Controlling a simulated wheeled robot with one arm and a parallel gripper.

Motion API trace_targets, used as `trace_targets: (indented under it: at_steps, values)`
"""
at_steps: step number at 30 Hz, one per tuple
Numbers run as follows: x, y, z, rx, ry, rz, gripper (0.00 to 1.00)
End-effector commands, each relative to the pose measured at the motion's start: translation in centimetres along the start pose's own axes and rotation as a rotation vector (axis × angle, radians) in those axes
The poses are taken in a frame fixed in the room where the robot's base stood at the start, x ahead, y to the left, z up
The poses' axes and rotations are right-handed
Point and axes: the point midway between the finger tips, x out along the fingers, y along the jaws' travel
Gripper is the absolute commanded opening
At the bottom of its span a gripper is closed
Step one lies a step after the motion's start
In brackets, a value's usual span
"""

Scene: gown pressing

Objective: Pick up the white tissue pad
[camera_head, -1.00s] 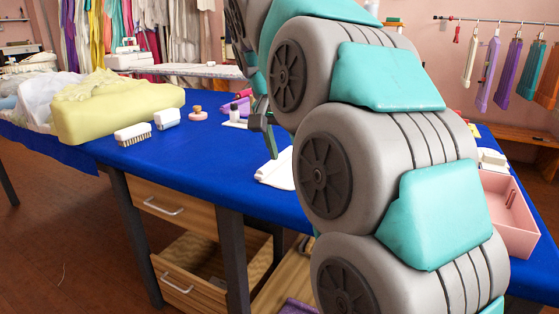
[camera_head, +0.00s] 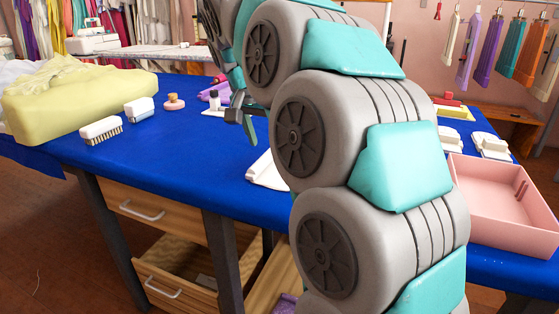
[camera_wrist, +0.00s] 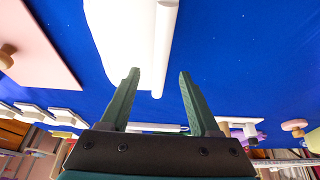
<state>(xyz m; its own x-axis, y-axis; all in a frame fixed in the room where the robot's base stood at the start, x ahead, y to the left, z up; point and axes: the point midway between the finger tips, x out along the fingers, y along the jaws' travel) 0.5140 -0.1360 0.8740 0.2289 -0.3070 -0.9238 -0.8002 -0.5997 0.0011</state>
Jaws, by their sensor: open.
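A flat white folded pad, which looks like the white tissue pad (camera_head: 266,172), lies on the blue table near its front edge. My arm hides its right part in the head view. In the wrist view the white pad (camera_wrist: 122,35) lies beyond my fingertips, with a rolled edge along its right side. My gripper (camera_wrist: 159,80) is open, with nothing between its fingers. In the head view my gripper (camera_head: 246,122) hangs above the table, behind the pad and a little to its left, apart from it.
A pink tray (camera_head: 500,215) and white blocks (camera_head: 490,145) stand on the right of the blue table (camera_head: 180,170).

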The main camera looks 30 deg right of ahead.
Motion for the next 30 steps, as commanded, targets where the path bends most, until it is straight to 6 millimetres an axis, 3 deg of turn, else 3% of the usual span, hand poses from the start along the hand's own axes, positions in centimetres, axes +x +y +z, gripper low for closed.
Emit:
trace_targets:
  at_steps: [7, 15, 30]
  values:
    - [3.2, 0.0, 0.0, 0.000, -0.004, 0.003, 0.62]
    - [3.6, -0.1, -0.1, 0.002, 0.000, -0.001, 0.62]
    - [3.6, -0.1, -0.1, 0.001, 0.000, -0.001, 0.06]
